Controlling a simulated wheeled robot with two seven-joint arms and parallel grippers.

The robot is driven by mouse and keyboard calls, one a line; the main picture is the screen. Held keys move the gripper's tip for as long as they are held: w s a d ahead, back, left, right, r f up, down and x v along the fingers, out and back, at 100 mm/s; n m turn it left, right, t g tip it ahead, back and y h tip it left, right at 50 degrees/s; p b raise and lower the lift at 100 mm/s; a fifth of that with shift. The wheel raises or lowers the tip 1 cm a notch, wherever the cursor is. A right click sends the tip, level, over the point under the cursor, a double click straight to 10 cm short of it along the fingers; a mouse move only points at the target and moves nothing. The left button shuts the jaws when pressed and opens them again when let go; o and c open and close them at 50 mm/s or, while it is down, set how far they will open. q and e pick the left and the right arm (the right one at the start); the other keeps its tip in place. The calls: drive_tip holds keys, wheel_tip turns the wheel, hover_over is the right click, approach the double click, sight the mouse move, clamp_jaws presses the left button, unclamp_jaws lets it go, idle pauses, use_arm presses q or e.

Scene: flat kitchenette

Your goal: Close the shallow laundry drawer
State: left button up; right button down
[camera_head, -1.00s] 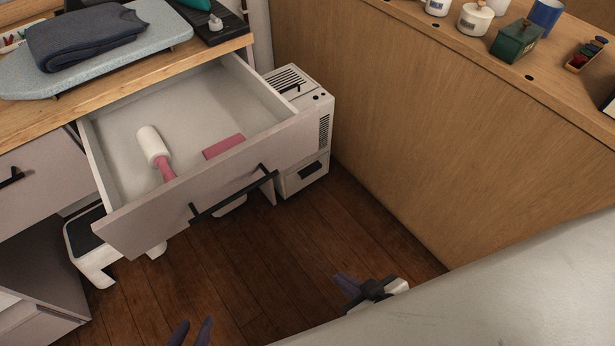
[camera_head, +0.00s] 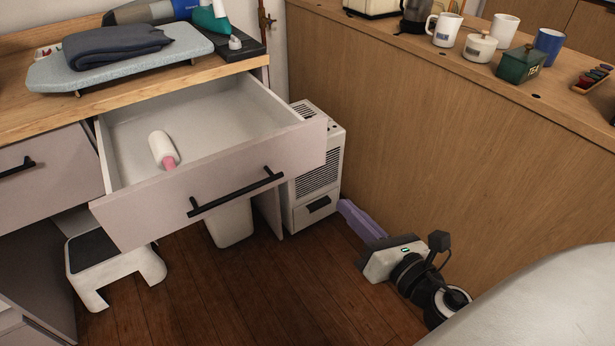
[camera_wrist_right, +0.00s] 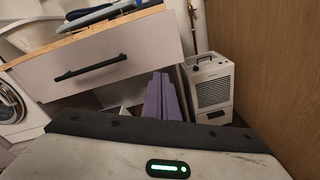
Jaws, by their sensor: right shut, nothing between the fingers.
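The shallow laundry drawer (camera_head: 150,200) stands pulled out below the wooden counter in the head view, with a black bar handle (camera_head: 236,193) on its pale front. A lint roller (camera_head: 163,149) with a white head and pink handle lies inside it. The drawer front also shows in the right wrist view (camera_wrist_right: 130,45). My right gripper (camera_head: 352,212) has purple fingers, shut and empty. It is low and to the right of the drawer, in front of the white appliance and apart from the handle. My left gripper is out of view.
A white dehumidifier-like appliance (camera_head: 318,175) stands right of the drawer. A step stool (camera_head: 112,262) and a white bin (camera_head: 231,222) are beneath. A wooden partition (camera_head: 430,130) bounds the right side. An ironing board (camera_head: 120,62) with folded dark cloth lies on the counter. Floor in front is clear.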

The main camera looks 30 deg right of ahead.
drive_tip(key=r+n+t, duration=0.1)
drive_tip(key=r+n, duration=0.1)
drive_tip(key=n, duration=0.3)
drive_tip(key=p, duration=0.4)
approach(299, 153)
drive_tip(key=shift+y, duration=0.4)
drive_tip(key=w, duration=0.4)
drive_tip(key=shift+w+d, duration=0.15)
drive_tip(key=shift+w, duration=1.05)
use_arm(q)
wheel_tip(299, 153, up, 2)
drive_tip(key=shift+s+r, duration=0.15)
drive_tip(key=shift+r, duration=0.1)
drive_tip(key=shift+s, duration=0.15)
